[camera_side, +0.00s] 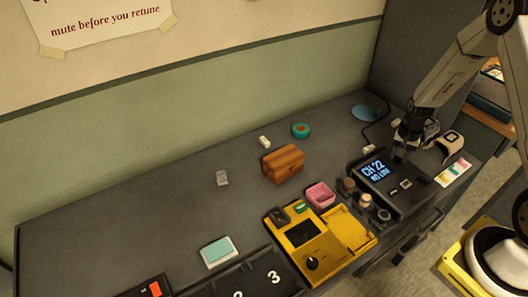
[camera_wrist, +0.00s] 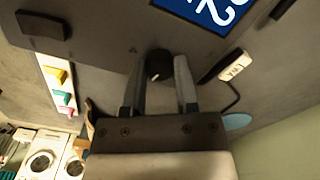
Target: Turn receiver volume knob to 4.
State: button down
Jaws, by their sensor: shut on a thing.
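The receiver (camera_side: 396,199) is a dark box with a lit blue screen (camera_side: 374,173) reading "CH 22", at the right end of the counter. In the wrist view part of that screen (camera_wrist: 207,12) shows at the top. The volume knob (camera_wrist: 158,68) is small, round and black, on the receiver's face. My gripper (camera_wrist: 160,62) has one finger on each side of it and is shut on it. In the side view my gripper (camera_side: 402,152) is down at the receiver's back right part and hides the knob. The number the knob points to cannot be read.
A small white tag (camera_side: 368,149) on a dark cable lies behind the receiver. A strip with coloured tabs (camera_side: 453,172) lies to its right. A brown box (camera_side: 284,165) stands farther left.

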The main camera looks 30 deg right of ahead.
jog(key=m, duration=1.4)
dwell(0.4)
jog(key=shift+c, duration=1.9)
grip_release()
jog(key=shift+r, duration=0.1)
jog(key=shift+r, duration=3.85)
